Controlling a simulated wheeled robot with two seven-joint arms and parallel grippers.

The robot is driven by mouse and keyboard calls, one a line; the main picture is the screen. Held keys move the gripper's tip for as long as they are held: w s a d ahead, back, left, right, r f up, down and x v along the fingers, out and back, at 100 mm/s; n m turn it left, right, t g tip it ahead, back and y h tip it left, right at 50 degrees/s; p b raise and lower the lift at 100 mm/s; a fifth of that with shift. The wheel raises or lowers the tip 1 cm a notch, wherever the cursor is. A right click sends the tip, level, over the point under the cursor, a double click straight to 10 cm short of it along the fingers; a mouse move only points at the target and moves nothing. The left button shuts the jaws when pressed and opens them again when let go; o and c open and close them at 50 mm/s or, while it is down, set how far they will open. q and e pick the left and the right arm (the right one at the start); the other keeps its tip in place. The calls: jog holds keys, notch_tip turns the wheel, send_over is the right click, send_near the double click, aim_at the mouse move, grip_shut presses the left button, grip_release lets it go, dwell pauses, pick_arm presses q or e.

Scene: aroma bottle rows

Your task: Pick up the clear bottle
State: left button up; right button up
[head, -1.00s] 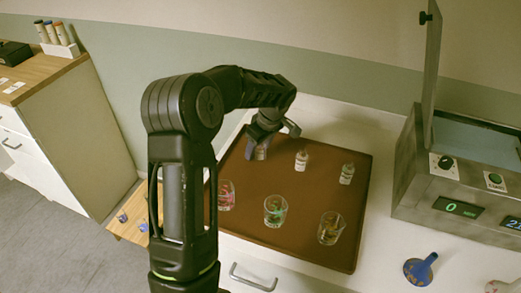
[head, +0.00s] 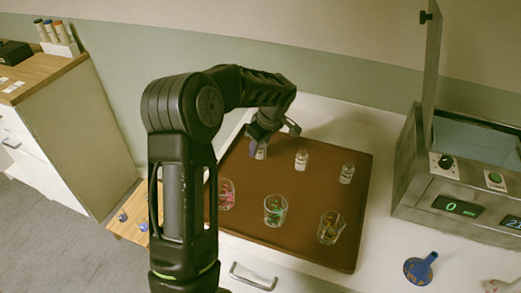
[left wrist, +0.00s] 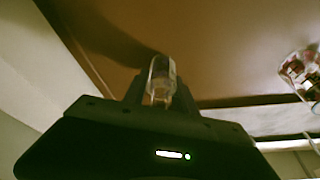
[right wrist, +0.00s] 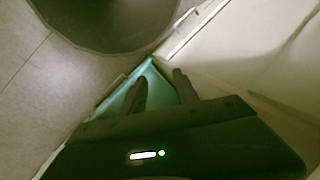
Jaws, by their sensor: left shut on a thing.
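The clear bottle (head: 261,154) is at the back left of the brown tray (head: 300,247), partly hidden by my left gripper (head: 262,146). In the left wrist view the clear bottle (left wrist: 161,75) stands between the fingers, its lower part hidden by the gripper body. My left gripper is shut on it. Whether the bottle touches the tray cannot be told. Two similar small bottles, a middle one (head: 301,160) and a right one (head: 347,173), stand in the same row. My right gripper (right wrist: 160,90) is open and empty, away from the tray.
Three glasses stand in the front row: one with pink contents (head: 226,194), one with green (head: 275,210), one with brownish contents (head: 331,227). A metal machine (head: 455,185) with an open lid and a blue funnel (head: 421,269) are to the right.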

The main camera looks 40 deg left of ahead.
pick_arm(q)
jog(key=shift+r, duration=0.1)
grip_shut()
jog(key=shift+r, duration=0.35)
notch_tip(320, 180, up, 9)
jog(key=shift+r+b, duration=0.1)
jog(key=shift+b, duration=0.75)
